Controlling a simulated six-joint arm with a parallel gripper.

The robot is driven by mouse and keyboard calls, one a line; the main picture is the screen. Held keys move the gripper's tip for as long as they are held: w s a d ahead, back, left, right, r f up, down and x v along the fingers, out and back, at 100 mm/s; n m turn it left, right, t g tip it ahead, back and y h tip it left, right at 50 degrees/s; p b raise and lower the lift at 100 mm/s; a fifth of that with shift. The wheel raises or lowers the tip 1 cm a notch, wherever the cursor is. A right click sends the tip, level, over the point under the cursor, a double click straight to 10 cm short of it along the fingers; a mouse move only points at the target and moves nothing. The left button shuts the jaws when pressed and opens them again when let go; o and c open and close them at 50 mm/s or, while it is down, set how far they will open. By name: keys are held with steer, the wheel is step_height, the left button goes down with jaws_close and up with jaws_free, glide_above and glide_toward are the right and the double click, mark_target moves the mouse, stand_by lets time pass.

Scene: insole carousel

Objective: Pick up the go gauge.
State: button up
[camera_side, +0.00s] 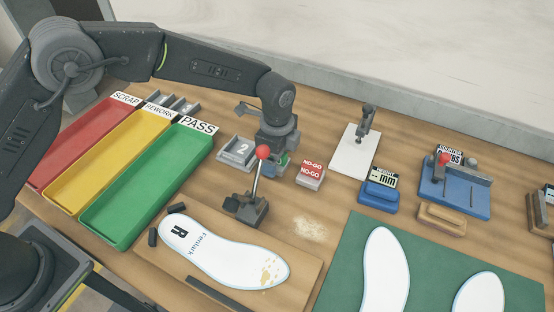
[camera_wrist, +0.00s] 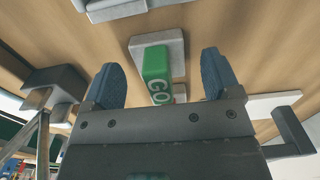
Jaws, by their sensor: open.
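The go gauge is a green block marked GO (camera_wrist: 156,76) on a grey base (camera_wrist: 166,44). In the wrist view it lies between my two blue fingertips, with clear gaps on both sides. My gripper (camera_wrist: 164,82) is open and empty, pointing at the gauge. In the side view my gripper (camera_side: 277,150) is low over the table, and a small green part of the go gauge (camera_side: 282,160) shows beside it. The rest of the gauge is hidden behind my gripper and the red-knobbed lever clamp.
A red-and-grey NO-GO block (camera_side: 311,174) stands just right of my gripper. A grey holder marked 2 (camera_side: 237,152) is at left. The red-knobbed lever clamp (camera_side: 246,208) stands in front, near a white insole (camera_side: 222,252). The red, yellow and green PASS tray (camera_side: 131,240) lie further left.

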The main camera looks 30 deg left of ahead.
steer(key=shift+f, duration=0.65)
steer(key=shift+c, duration=0.5)
steer(key=c, duration=1)
steer(key=shift+r, duration=0.15)
